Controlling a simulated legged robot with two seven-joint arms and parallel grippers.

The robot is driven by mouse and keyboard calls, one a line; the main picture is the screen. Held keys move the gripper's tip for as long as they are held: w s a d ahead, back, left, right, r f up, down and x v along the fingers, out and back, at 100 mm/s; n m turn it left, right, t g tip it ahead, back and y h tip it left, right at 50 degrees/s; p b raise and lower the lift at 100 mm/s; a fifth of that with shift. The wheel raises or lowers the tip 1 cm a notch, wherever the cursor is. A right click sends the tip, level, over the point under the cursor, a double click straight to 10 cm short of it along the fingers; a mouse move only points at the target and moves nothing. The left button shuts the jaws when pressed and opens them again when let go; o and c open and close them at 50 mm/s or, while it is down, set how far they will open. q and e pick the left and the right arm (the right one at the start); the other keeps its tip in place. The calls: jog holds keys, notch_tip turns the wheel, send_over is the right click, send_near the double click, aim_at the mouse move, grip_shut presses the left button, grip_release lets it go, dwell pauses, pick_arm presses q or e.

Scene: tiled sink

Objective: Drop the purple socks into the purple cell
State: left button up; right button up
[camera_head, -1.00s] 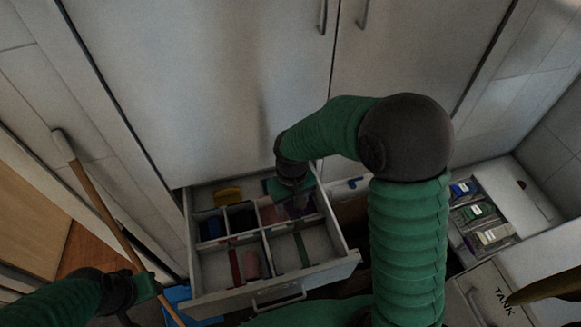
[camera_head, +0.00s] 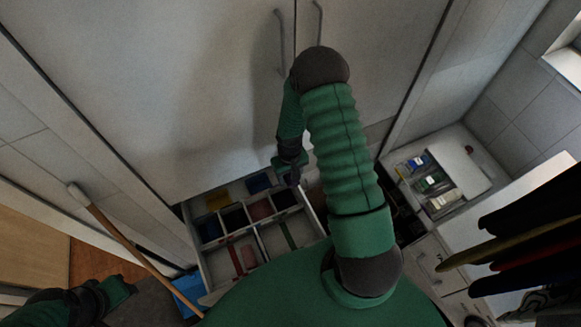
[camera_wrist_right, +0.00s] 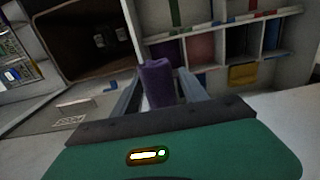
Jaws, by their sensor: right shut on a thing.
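The purple socks (camera_wrist_right: 158,84), a rolled upright bundle, are between the fingers of my right gripper (camera_wrist_right: 160,88) in the right wrist view. My right gripper (camera_head: 290,176) is shut on them at the right side of the open drawer in the head view; the socks are not clear there. A purple-looking cell (camera_wrist_right: 166,51) shows behind the socks in the wrist view, beside a pink cell (camera_wrist_right: 200,47). I cannot tell the height above the drawer. My left gripper (camera_head: 118,290) is at the lower left, away from the drawer; its jaws are unclear.
The open divided drawer (camera_head: 205,262) also holds a yellow item (camera_head: 218,200) and blue items (camera_head: 258,183). A wooden-handled stick (camera_head: 130,243) leans left of it. A tray of small packets (camera_head: 430,185) stands at right. Tall cabinet doors (camera_head: 190,80) rise behind.

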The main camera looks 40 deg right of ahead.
jog(key=shift+s+d, duration=0.1)
notch_tip(320, 180, down, 6)
jog(key=b, duration=0.5)
jog(key=o, duration=1.4)
jog(key=shift+o, duration=0.2)
